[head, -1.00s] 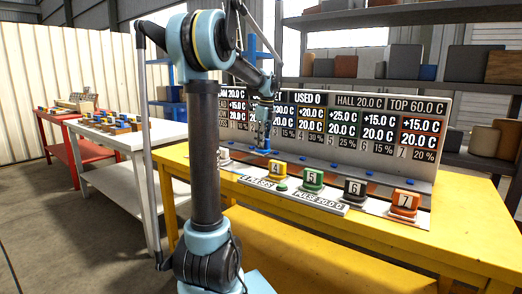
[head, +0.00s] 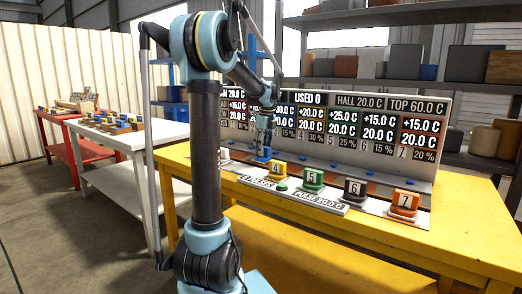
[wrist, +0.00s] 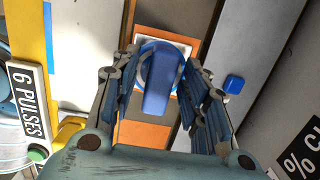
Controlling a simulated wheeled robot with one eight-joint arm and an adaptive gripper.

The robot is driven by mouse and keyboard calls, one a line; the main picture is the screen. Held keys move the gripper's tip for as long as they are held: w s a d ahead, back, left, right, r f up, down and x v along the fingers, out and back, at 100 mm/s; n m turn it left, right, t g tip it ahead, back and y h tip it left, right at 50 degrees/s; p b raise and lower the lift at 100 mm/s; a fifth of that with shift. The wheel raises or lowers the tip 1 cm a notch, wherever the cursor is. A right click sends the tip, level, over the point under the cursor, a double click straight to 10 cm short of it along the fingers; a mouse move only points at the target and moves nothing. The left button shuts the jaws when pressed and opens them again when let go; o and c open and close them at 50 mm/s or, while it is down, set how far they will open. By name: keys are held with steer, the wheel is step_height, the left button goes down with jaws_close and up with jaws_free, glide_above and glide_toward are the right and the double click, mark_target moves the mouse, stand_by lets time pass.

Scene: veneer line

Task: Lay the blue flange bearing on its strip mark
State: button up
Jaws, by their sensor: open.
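The blue flange bearing (wrist: 160,92) stands between my gripper's fingers in the wrist view, its round blue flange over a white square edged in orange (wrist: 195,44) on the strip. Part of the flange and the square is hidden by the bearing body and fingers. My gripper (wrist: 162,66) is open, with one finger on each side of the bearing; I cannot tell whether either touches it. In the head view my gripper (head: 263,146) points down at the strip in front of the board, with the blue bearing (head: 263,159) at its tips, small and partly hidden.
Numbered blocks, including yellow 4 (head: 276,170), green 5 (head: 312,180), black 6 (head: 354,192) and orange 7 (head: 405,204), stand along the table front. A display board (head: 370,130) rises behind the strip. A blue button (wrist: 233,82) lies beside the strip. The yellow table (head: 470,240) is clear at right.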

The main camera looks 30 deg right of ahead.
mark_target(265, 147)
step_height(265, 147, up, 12)
steer(key=s, duration=0.1)
steer(key=s+a+f+n, duration=0.1)
steer(key=a+f+n, duration=0.1)
steer(key=a+n, duration=0.35)
steer(key=s+a+f+n, duration=0.1)
steer(key=a+f+n, duration=0.1)
steer(key=a, duration=0.7)
steer(key=s+a+f+n, duration=0.3)
steer(key=a+n, duration=0.1)
steer(key=a, duration=0.2)
steer(key=s+a+f+n, duration=0.2)
steer(key=a+f+n, duration=0.15)
steer(key=a, duration=0.35)
steer(key=s+a+f+n, duration=0.6)
steer(key=s+f+n, duration=0.1)
steer(key=f+n, duration=0.1)
steer(key=s+a+f+n+t, duration=0.1)
steer(key=s+a+f+n, duration=0.6)
steer(key=f, duration=0.4)
steer(key=shift+s+n+h, duration=0.3)
steer(key=shift+s+n, duration=0.4)
steer(key=shift+n, duration=0.2)
steer(key=shift+a, duration=0.1)
